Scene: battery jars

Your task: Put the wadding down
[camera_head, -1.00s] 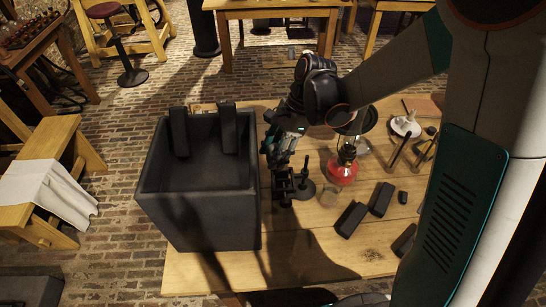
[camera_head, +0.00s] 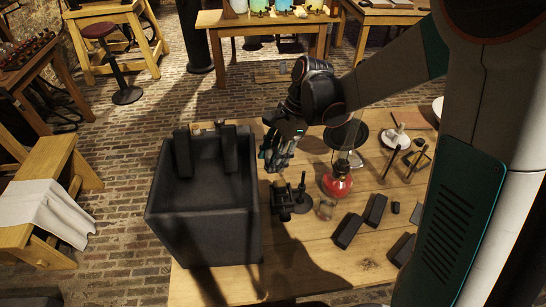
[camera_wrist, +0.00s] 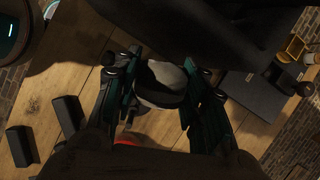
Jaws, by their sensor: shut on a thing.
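My gripper (camera_head: 273,165) is over the table, just right of the big dark jar's (camera_head: 205,225) rim and behind a black clamp stand. In the wrist view my gripper (camera_wrist: 158,105) is shut on a rounded, pale grey and dark thing, which I take to be the wadding (camera_wrist: 165,78). It sits between the two fingers. In the head view the fingers hide most of it, and I cannot tell its height above the table.
The black clamp stand (camera_head: 290,198) is in front of my gripper. A red lamp (camera_head: 337,183) with a glass chimney, a small glass (camera_head: 326,208) and dark blocks (camera_head: 347,230) stand to the right. Two dark slabs (camera_head: 229,150) lean in the jar.

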